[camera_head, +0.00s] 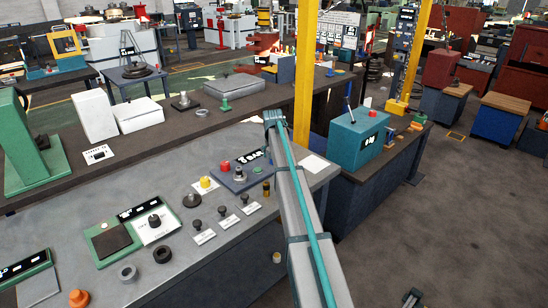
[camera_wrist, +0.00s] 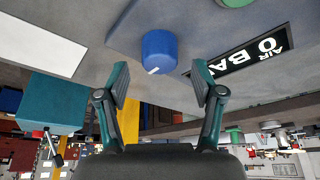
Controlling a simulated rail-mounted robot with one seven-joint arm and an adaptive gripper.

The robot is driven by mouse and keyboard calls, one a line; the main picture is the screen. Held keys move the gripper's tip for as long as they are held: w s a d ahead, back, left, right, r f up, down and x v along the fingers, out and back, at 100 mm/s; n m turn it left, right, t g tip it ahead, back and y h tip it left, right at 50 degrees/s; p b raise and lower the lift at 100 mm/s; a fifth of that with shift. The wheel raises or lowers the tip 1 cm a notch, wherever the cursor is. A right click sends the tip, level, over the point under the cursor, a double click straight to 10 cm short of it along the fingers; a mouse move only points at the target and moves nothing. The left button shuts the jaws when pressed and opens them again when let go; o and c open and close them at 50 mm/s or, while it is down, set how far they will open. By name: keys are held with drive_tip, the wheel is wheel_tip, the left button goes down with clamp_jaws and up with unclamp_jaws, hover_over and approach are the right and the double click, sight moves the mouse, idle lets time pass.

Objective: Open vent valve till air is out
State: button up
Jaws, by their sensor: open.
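A round blue knob (camera_wrist: 159,51) with a white mark on its rim stands on a grey-blue panel (camera_wrist: 125,25) in the wrist view. No label shows on it. Beside it a black display (camera_wrist: 241,61) appears upside down and reads "AIR 0 BAR". My gripper (camera_wrist: 160,68) is open, one finger to each side of the knob in the picture, with visible gaps to both. I cannot tell how far the tips are from the knob in depth.
The panel also has a red button (camera_head: 225,167). Several black knobs (camera_head: 221,211) with labels stand on the grey bench to the left. A white card (camera_head: 315,163) lies right of my arm. A teal box (camera_head: 358,138) with a display stands on the bench behind.

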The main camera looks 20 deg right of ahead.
drive_tip(key=v, duration=0.9)
